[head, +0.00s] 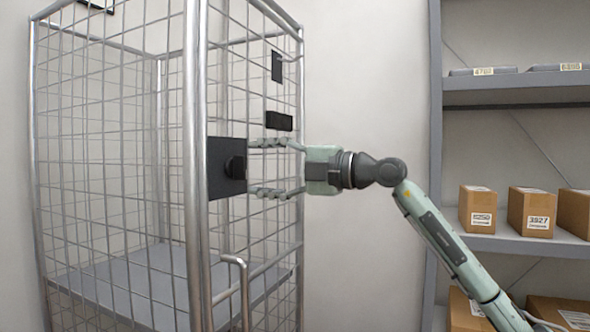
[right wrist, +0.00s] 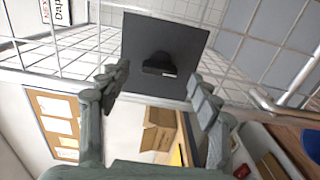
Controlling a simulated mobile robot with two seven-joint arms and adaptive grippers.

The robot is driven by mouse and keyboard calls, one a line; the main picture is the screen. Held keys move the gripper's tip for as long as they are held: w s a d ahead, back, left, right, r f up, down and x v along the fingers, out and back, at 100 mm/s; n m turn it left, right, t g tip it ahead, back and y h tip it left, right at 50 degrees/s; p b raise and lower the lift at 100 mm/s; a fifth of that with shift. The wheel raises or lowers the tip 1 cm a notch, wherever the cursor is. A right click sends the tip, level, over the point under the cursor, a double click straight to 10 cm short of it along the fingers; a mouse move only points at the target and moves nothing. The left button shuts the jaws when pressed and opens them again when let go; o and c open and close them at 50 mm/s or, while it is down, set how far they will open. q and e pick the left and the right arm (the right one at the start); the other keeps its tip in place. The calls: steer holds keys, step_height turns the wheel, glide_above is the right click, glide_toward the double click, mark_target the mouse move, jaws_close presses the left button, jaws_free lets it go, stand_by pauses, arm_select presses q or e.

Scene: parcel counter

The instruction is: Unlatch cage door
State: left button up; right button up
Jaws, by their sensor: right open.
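A wire-mesh roll cage (head: 192,120) with grey tube posts fills the left of the head view. A dark latch plate (head: 218,185) sits on the cage near its front post, with a black knob (head: 235,167) sticking out. The plate (right wrist: 185,35) and knob (right wrist: 158,68) also show in the right wrist view. My right gripper (head: 252,168) is open and points left at the latch. Its fingers are above and below the knob in the head view, and the fingertips look close to the plate. I cannot tell whether they touch. My left gripper is out of view.
A tube handle (head: 240,285) stands below the latch. Two small dark plates (head: 279,121) are on the mesh above the gripper. A shelf rack (head: 515,92) with brown boxes (head: 531,211) and flat grey parcels stands at the right. Bare wall lies between cage and rack.

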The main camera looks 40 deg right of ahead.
steer(key=v, duration=0.9)
stand_by(0.3)
